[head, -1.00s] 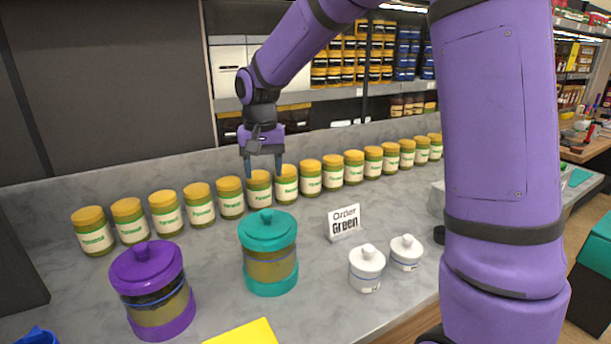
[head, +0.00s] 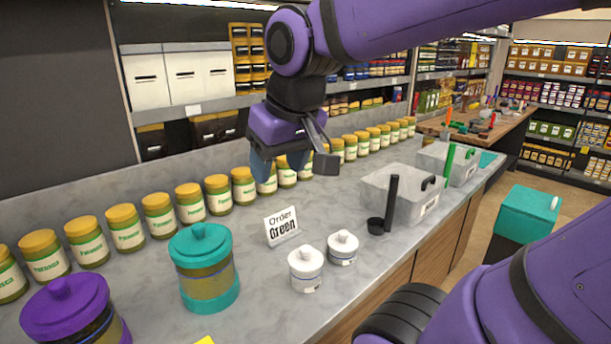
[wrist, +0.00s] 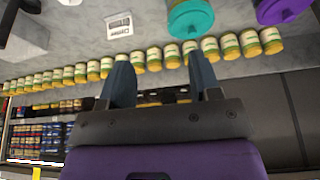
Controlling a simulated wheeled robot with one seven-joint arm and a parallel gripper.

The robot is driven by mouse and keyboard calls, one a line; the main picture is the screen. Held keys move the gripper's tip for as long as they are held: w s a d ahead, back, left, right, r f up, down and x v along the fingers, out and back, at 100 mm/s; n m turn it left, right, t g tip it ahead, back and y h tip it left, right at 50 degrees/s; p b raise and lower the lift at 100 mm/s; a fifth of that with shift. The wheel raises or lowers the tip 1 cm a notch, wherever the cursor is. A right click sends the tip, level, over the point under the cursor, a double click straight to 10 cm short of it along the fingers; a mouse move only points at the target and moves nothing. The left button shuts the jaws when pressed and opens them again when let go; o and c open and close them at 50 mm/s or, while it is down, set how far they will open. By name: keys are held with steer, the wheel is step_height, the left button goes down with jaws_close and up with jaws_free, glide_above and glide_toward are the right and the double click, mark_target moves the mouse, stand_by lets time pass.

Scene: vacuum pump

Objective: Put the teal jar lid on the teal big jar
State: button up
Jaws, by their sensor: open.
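The teal big jar (head: 208,285) stands upright on the grey counter at the left of the head view, with a greenish-brown filling behind its clear wall. The teal jar lid (head: 200,243), with a round knob, sits on top of it. The teal lid also shows at the top of the wrist view (wrist: 190,18). My gripper (head: 280,170) is open and empty, above the back of the counter near the row of yellow-capped jars, to the right of the teal jar and apart from it. In the wrist view both blue fingers (wrist: 163,85) are spread with nothing between them.
A purple jar (head: 68,310) stands left of the teal jar. Several yellow-capped jars (head: 160,213) line the back. Grey bins (head: 405,195) and a black ladle (head: 376,225) stand farther right.

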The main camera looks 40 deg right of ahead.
steer(key=shift+n+t, duration=0.3)
steer(key=shift+t, duration=0.2)
steer(key=s, duration=0.3)
steer(key=s+d+f, duration=0.1)
steer(key=s, duration=0.1)
stand_by(0.7)
